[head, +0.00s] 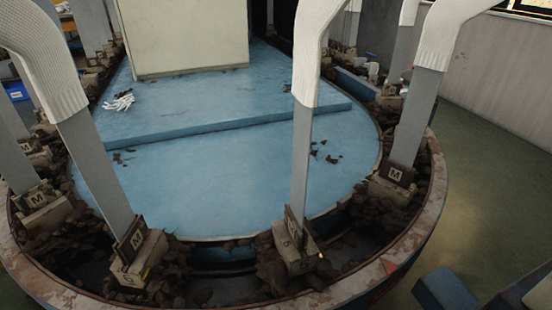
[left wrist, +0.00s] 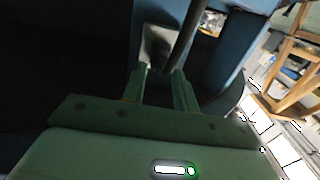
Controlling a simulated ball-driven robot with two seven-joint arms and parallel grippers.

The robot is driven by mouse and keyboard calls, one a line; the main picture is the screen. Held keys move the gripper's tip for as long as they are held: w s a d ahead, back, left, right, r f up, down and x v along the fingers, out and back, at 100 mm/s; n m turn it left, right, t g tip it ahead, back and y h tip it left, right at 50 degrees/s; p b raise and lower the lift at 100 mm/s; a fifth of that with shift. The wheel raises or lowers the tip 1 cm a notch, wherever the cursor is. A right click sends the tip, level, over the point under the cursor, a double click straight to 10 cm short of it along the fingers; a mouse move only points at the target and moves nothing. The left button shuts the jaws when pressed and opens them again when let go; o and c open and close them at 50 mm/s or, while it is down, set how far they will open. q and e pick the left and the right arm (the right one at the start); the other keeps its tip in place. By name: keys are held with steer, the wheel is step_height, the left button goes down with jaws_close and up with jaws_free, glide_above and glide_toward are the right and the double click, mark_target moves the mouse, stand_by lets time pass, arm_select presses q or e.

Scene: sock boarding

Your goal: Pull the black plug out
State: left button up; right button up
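I cannot make out a black plug for certain in either view. In the left wrist view my left gripper (left wrist: 160,75) has its two green fingers apart, with a gap between them. A pale grey piece (left wrist: 156,45) lies just beyond the fingertips, and a dark rod-like shape (left wrist: 184,38) runs up beside it. Whether either touches the fingers I cannot tell. Neither gripper shows in the head view, and my right gripper is in no view.
A round machine with a worn rim (head: 406,244) and blue centre (head: 235,180) fills the head view. Upright grey boards carry white socks (head: 310,50) around it, on blocks marked M, amid dark debris. White scraps (head: 119,101) lie on the blue deck.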

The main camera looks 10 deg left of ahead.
arm_select(q)
steer(key=shift+x, duration=3.55)
stand_by(0.5)
steer(key=shift+s+d, duration=0.1)
stand_by(0.4)
steer(key=c, duration=0.5)
steer(key=o, duration=0.7)
steer(key=shift+c, duration=0.2)
steer(key=shift+s+d, duration=0.1)
steer(key=v, duration=0.7)
steer(key=shift+s+p, duration=0.4)
steer(key=shift+p, duration=0.05)
steer(key=shift+d, duration=0.15)
